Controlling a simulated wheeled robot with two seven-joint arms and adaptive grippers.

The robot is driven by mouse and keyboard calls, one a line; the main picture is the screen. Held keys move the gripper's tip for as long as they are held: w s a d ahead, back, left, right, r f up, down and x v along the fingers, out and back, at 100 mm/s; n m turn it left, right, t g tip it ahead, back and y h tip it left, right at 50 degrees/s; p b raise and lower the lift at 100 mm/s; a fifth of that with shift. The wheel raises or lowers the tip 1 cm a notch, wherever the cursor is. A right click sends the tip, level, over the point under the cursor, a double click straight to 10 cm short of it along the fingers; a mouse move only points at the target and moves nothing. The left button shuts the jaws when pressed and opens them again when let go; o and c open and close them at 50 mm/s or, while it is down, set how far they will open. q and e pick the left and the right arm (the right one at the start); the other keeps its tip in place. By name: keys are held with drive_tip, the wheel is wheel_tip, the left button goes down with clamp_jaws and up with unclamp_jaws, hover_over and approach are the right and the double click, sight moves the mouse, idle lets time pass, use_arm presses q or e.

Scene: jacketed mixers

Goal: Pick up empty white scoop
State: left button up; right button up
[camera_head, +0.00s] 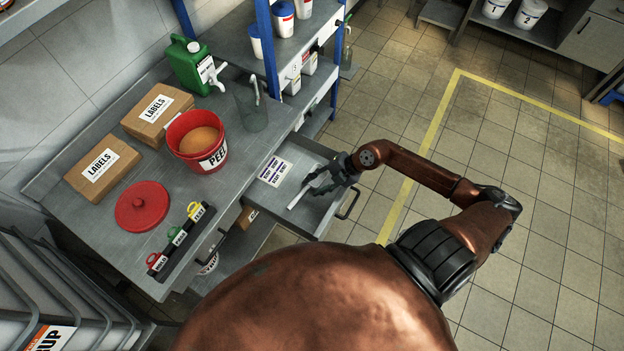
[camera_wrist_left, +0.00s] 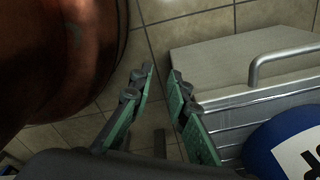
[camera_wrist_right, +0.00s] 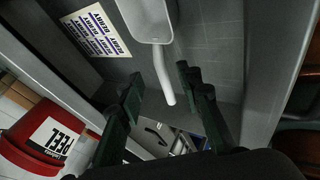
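The white scoop (camera_wrist_right: 150,18) lies in an open grey drawer (camera_wrist_right: 225,45), with its handle pointing toward my right gripper in the right wrist view. The part of its bowl that shows looks empty. In the head view only a thin white part of the scoop (camera_head: 298,198) shows beside the fingers. My right gripper (camera_wrist_right: 160,76) is open, with the handle's end between its fingers in the picture; I see no contact. In the head view my right gripper (camera_head: 313,186) is over the drawer. My left gripper (camera_wrist_left: 161,73) is open and empty, away from the scoop.
A printed sheet (camera_head: 274,171) lies in the drawer. On the bench stand a red PEEL bucket (camera_head: 214,157), a red lid (camera_head: 141,207), LABELS boxes (camera_head: 103,167), a green canister (camera_head: 188,66) and a rack with coloured handles (camera_head: 181,243). Tiled floor at right is clear.

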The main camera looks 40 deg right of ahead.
sight(304, 191)
drive_tip(key=b+x, duration=0.1)
drive_tip(key=x, duration=0.5)
drive_tip(key=shift+a+f, duration=0.2)
drive_tip(key=shift+a, duration=0.2)
drive_tip(key=shift+c, duration=0.3)
clamp_jaws()
